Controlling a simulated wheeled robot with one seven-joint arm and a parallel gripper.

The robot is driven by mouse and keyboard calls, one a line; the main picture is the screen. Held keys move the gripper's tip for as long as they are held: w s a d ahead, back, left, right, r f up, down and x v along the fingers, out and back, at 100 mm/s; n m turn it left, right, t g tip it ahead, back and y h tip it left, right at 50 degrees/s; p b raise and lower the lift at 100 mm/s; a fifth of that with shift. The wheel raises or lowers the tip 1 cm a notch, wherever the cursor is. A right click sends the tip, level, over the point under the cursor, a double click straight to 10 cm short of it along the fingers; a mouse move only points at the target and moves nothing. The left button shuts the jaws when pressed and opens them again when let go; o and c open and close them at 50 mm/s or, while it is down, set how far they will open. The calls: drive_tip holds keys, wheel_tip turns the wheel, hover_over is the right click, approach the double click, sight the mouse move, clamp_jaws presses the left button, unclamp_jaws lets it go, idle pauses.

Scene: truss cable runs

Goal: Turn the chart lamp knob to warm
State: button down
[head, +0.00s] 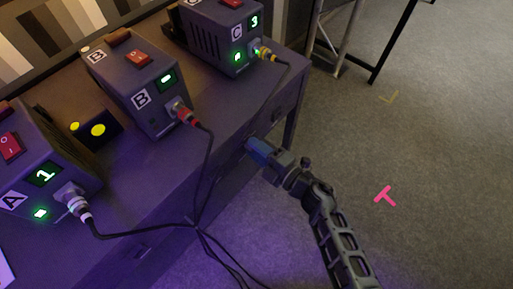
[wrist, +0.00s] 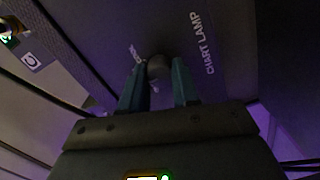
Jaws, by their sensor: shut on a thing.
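The chart lamp knob (wrist: 158,67) is a small dark round knob on the dark front panel of the desk (wrist: 235,50), beside the white words CHART LAMP. In the wrist view my gripper (wrist: 158,85) has its two teal fingers on either side of the knob, shut on it. Another white word stands left of the knob, partly covered by a finger and too small to read surely. In the head view my gripper (head: 249,146) reaches the desk front from the right, and the knob is hidden behind it. I cannot tell which way the knob points.
Boxes A (head: 35,165), B (head: 140,85) and C (head: 220,40) stand on the desk (head: 225,125) with cables plugged in. Black cables (head: 203,185) hang down the desk front, left of my gripper. The floor (head: 430,130) at right is open, with tape marks.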

drive_tip(key=c, duration=0.8)
unclamp_jaws()
drive_tip(key=shift+d, duration=0.1)
drive_tip(key=shift+p+v, duration=0.35)
drive_tip(key=shift+v, duration=3.5)
drive_tip(key=s+d+r+m+t+h, duration=0.3)
drive_tip(key=s+d+r+m+h, duration=0.15)
drive_tip(key=s+d+m, duration=0.35)
drive_tip(key=s+d+r+m+t+h, duration=0.3)
drive_tip(key=s+r+m, duration=0.2)
drive_tip(key=s, duration=0.6)
drive_tip(key=s+d+r+m+g+h, duration=0.1)
drive_tip(key=s+d+r+m+h, duration=0.1)
drive_tip(key=s+r+m, duration=0.2)
drive_tip(key=s+d+r+m+h, duration=0.1)
drive_tip(key=s+d+r+m, duration=0.1)
drive_tip(key=s+r+m, duration=0.2)
drive_tip(key=s+d+r+m+g+h, duration=0.1)
drive_tip(key=s+d+r+m+h, duration=0.1)
drive_tip(key=s+r, duration=0.3)
drive_tip(key=shift+s+d+r+m+g+h, duration=0.1)
drive_tip(key=shift+s+r+m+g+h, duration=0.2)
drive_tip(key=shift+r+m, duration=0.45)
